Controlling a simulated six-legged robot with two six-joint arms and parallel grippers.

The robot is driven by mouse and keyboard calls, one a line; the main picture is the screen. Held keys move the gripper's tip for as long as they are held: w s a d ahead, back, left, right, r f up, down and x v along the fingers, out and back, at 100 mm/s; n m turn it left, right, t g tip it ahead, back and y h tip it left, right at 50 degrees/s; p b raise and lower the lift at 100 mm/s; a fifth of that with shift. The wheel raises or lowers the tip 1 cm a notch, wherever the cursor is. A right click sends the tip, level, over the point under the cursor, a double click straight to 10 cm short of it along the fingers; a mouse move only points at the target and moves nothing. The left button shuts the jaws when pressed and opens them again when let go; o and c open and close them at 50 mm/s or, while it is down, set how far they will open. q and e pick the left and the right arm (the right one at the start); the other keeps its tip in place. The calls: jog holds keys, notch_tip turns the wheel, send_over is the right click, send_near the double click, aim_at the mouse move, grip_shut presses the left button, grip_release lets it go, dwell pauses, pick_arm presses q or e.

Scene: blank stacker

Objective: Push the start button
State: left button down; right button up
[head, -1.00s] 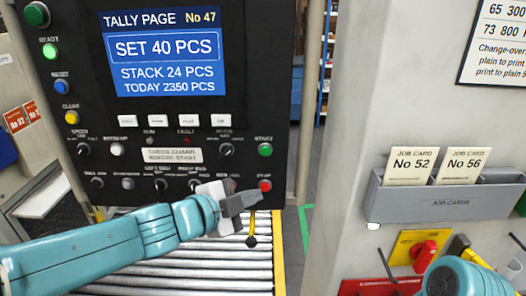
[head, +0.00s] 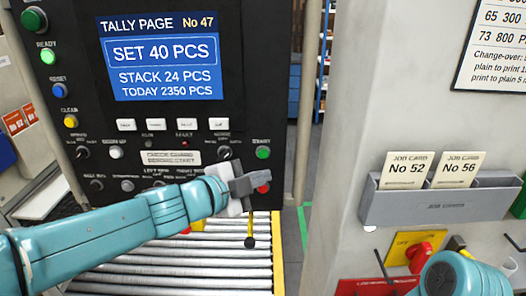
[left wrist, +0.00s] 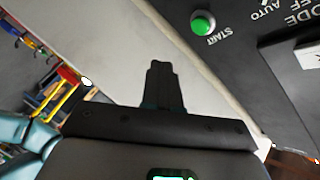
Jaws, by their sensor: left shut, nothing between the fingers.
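The green start button (head: 263,152) is at the right edge of the black control panel (head: 170,125), under a START label. It also shows in the left wrist view (left wrist: 203,23), at the top. My left gripper (head: 262,180) is shut and empty, in front of the panel, and appears just below the green button in the head view. It covers part of a red button (head: 264,188). In the left wrist view the shut fingers (left wrist: 163,72) point up, left of and below the button, with a visible gap. My right arm shows at the lower right; its gripper is not in view.
A screen (head: 165,55) fills the panel's top. A roller conveyor (head: 180,265) runs below. At right, a grey wall carries a job card holder (head: 430,208) and a red rotary switch (head: 419,257) on a yellow plate. A gap separates panel and wall.

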aim_at(263, 154)
pick_arm(q)
jog(key=shift+w+p, duration=1.2)
jog(key=shift+w, duration=1.25)
jog(key=shift+w+p, duration=0.4)
jog(key=shift+w, duration=0.05)
